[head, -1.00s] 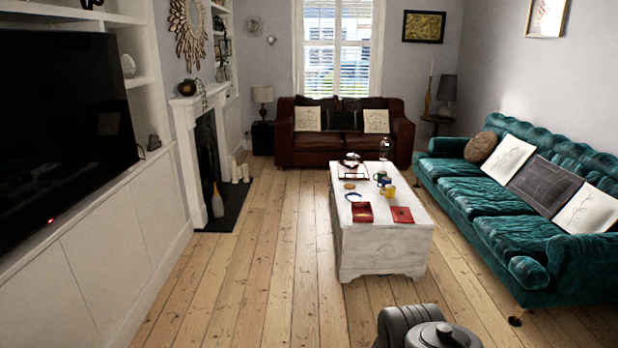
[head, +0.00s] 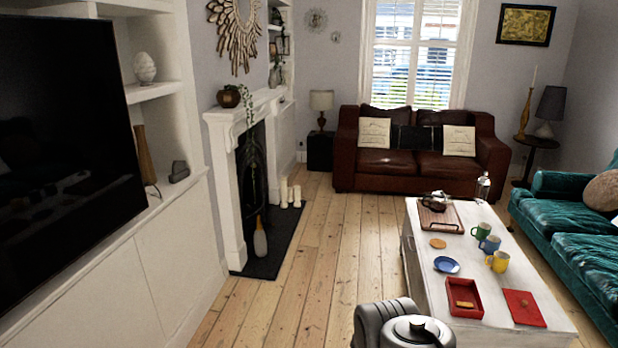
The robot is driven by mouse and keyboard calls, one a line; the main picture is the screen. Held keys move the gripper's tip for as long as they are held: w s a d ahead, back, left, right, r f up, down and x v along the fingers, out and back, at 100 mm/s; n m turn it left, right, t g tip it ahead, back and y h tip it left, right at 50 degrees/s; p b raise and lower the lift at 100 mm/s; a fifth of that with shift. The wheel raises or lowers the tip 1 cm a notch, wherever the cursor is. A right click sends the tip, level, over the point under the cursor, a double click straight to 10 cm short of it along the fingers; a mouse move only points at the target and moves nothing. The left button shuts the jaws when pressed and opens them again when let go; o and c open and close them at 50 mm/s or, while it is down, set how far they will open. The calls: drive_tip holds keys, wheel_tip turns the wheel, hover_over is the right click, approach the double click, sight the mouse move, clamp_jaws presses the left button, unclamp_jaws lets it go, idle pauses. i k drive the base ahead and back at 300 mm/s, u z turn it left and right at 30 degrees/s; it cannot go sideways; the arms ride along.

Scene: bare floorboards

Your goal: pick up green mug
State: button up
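The green mug (head: 483,231) stands on the white coffee table (head: 443,296), toward its right side. It is the farthest of three mugs in a short row. A blue mug (head: 489,244) stands just nearer, and a yellow mug (head: 498,262) nearer still. A grey part of my arm shows at the bottom centre of the head view, short of the table. My gripper is not visible.
On the table are a wooden tray (head: 430,222), a blue plate (head: 446,265), a red box (head: 462,306) and a red book (head: 524,308). A teal sofa (head: 560,225) stands to the right. Floorboards (head: 310,270) left of the table are clear.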

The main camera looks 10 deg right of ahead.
sight(480, 232)
drive_tip(key=z, duration=0.05)
drive_tip(key=i, duration=2.7)
drive_tip(key=z, duration=0.75)
drive_tip(key=i, duration=2.4)
drive_tip(key=z, duration=0.55)
drive_tip(key=i, duration=0.55)
drive_tip(key=z, duration=0.15)
